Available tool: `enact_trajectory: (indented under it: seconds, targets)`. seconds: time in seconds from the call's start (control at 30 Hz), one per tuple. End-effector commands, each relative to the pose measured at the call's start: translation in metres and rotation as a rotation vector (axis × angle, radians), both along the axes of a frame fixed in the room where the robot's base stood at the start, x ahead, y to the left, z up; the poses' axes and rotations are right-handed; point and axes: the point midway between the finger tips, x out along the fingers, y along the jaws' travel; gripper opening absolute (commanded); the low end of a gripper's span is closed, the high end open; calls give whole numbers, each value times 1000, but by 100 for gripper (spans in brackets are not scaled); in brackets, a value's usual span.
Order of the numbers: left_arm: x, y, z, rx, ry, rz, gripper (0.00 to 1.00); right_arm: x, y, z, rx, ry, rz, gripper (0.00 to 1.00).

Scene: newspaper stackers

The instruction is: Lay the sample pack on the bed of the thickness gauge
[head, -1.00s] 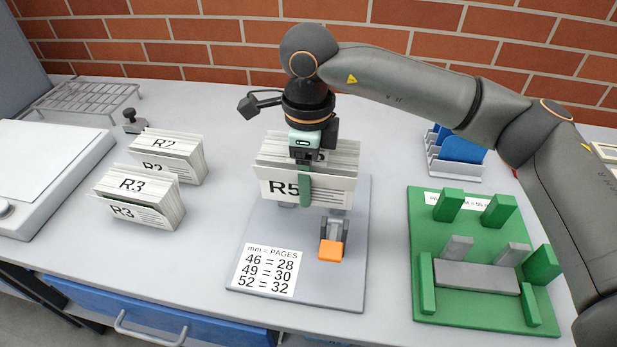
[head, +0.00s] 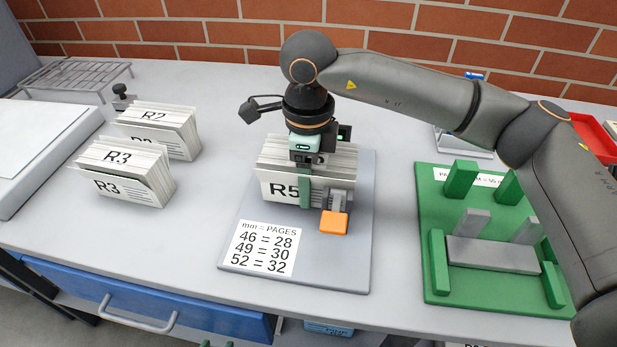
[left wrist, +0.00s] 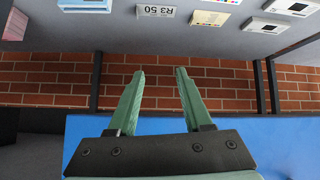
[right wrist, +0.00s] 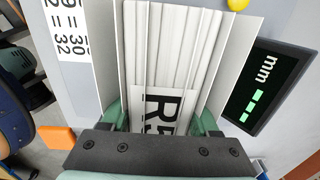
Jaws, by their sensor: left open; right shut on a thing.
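The sample pack labelled R5 (head: 275,188) is a bundle of folded newsprint standing upright. My right gripper (head: 305,185) is shut on it from above; the pack also fills the right wrist view (right wrist: 165,60). The thickness gauge is a grey plate (head: 335,268) with a "mm = PAGES" card (head: 262,247) and a jaw with an orange block (head: 333,222) just in front of the pack. The pack is over the bed; I cannot tell whether its underside touches. The gauge's mm display (right wrist: 268,90) shows green dashes. My left gripper (left wrist: 159,75) is open and empty, outside the head view.
Packs R3 (head: 125,175) and R2 (head: 160,130) stand left of the gauge. A green fixture (head: 440,290) with posts and a grey bar is on the right. A wire rack (head: 75,80) is at the back left. A blue drawer (head: 185,315) is below the table's front edge.

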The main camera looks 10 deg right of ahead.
Motion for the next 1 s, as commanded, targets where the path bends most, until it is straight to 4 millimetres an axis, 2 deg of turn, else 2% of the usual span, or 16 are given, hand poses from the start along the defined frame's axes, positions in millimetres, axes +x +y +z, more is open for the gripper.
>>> enact_trajectory:
  seconds: [0.37, 0.93, 0.97, 1.0]
  targets:
    - [2, 0, 1, 0, -6, 0, 50, 0, 0, 0, 1, -2, 0, 0]
    - [0, 2, -13, 4, 3, 1, 50, 0, 0, -11, 1, -2, 0, 0]
    - [0, 2, -13, 5, 3, 1, 50, 0, 0, -11, 1, -2, 0, 62]
    - [0, 2, -12, 5, 2, 1, 50, 0, 0, -10, 1, -2, 0, 67]
